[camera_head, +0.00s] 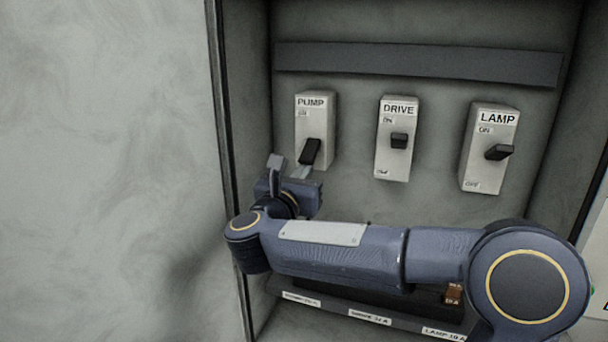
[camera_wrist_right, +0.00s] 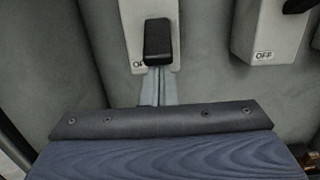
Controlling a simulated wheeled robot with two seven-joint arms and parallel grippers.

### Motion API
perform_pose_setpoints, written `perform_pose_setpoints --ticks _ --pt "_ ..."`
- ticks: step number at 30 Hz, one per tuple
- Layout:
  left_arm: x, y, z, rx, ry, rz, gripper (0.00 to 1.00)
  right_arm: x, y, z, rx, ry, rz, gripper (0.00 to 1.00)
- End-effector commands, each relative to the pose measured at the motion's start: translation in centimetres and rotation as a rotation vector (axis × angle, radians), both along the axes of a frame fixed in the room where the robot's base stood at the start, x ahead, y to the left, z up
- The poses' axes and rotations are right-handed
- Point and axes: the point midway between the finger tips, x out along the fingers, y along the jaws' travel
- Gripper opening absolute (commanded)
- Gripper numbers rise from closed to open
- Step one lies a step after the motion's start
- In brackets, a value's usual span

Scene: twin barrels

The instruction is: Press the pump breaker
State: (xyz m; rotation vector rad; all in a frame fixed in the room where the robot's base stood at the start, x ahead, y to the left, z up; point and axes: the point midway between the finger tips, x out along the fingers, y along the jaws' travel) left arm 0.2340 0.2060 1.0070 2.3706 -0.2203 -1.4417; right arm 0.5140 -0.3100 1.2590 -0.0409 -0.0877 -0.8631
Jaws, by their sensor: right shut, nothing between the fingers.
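The pump breaker (camera_head: 317,112) is a pale box labelled PUMP at the left of the cabinet's back wall. Its black lever (camera_head: 310,151) points down; it also shows in the right wrist view (camera_wrist_right: 157,42), partly covering the lower label. My right gripper (camera_head: 288,167) is in front of and just below this lever. In the right wrist view its fingers (camera_wrist_right: 158,84) are together and empty, their tips right at the lever's lower end. I cannot tell whether they touch it. My left gripper is not in view.
The drive breaker (camera_head: 391,165) and the lamp breaker (camera_head: 478,177) are to the right, with black levers. A ledge below bears labels (camera_head: 370,317) and an orange-brown piece (camera_head: 453,293). The cabinet's left edge (camera_head: 226,130) is close to my right wrist.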

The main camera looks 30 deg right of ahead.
Motion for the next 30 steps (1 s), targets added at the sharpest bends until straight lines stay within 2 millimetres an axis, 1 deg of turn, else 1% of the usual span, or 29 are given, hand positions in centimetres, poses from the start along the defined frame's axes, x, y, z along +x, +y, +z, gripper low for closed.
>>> perform_pose_setpoints --ticks 7,15,19,27,30 --pt "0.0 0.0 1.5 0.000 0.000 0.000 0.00 -0.5 0.6 2.0 0.125 0.097 0.003 0.00" --pt "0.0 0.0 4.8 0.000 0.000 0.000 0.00 -0.9 1.1 4.5 0.321 0.266 0.000 0.00" --pt "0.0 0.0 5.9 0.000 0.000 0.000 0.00 -0.9 1.2 5.4 0.408 0.343 0.002 0.00" --pt "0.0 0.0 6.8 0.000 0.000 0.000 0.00 -0.9 1.1 7.0 0.398 0.338 0.001 0.00" --pt "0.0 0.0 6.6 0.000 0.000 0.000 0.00 -0.9 1.1 6.7 0.397 0.339 0.001 0.00"
